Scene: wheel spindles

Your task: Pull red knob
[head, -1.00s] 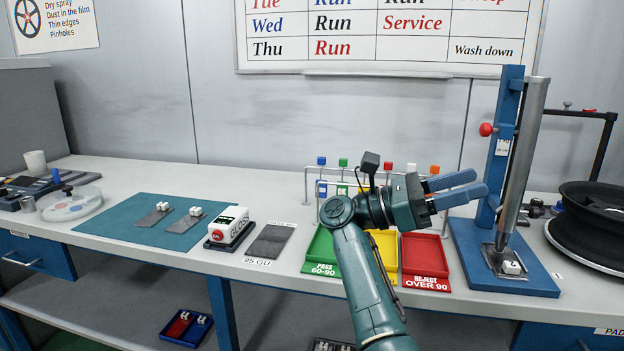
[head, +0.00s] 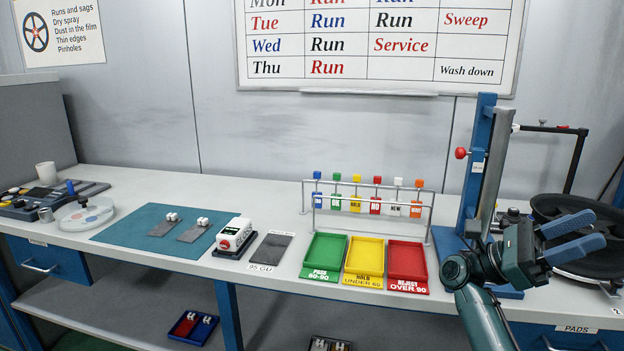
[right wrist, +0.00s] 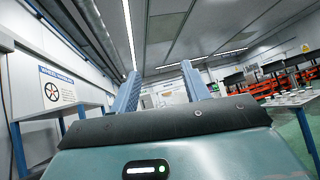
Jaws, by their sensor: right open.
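The red knob (head: 461,153) is a small ball on the left side of the blue upright post (head: 477,160) of the stand at the right of the bench. A grey slanted tube (head: 494,170) runs up beside the post. My right gripper (head: 583,236) is open and empty, lower and to the right of the knob, in front of the black wheel. Its two blue fingers point right, away from the knob, and also show in the right wrist view (right wrist: 160,88). The gripper and arm hide much of the stand's base. The left gripper is not in view.
Green (head: 324,254), yellow (head: 364,258) and red (head: 407,262) trays lie at the bench front. A rail (head: 368,190) with coloured tags stands behind them. A black wheel (head: 552,203) is at the right, near a black bracket (head: 577,160).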

